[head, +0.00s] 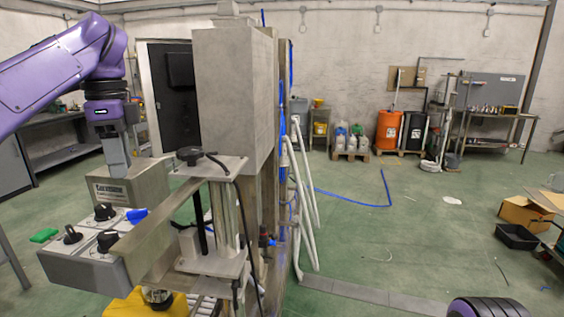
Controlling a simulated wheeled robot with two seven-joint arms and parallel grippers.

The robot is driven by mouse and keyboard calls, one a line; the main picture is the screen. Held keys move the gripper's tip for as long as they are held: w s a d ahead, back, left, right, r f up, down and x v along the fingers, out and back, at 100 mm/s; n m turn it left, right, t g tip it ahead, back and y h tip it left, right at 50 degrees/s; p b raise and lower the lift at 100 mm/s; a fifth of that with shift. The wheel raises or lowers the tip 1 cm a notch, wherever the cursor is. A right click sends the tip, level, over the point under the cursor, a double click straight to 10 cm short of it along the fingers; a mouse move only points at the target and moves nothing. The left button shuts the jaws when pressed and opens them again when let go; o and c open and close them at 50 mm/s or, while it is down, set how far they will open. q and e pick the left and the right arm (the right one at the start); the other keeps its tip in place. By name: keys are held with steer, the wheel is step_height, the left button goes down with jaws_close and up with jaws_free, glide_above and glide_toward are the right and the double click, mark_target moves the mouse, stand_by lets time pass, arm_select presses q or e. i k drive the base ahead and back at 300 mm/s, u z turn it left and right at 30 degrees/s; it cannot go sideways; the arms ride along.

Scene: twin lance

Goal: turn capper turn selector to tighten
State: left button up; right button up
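The capper (235,100) is a tall grey metal machine left of centre in the head view. Its control box (85,268) juts toward me at lower left. The sloped panel carries several black knobs, one at the back (105,211), one at the left (72,235) and one at the front (107,240). A green part (43,235) and a blue part (137,215) sit at its sides. I cannot read which knob is the turn selector. My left gripper (119,172) points down above the panel's back, apart from the knobs. Its fingers overlap from this side. My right gripper is out of view.
A yellow object (145,303) is below the capper's head. A black hand knob (189,155) and a bracket stand right of my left gripper. White hoses (303,190) run down the machine's right side.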

mark_target(73, 238)
steer(key=k, duration=0.95)
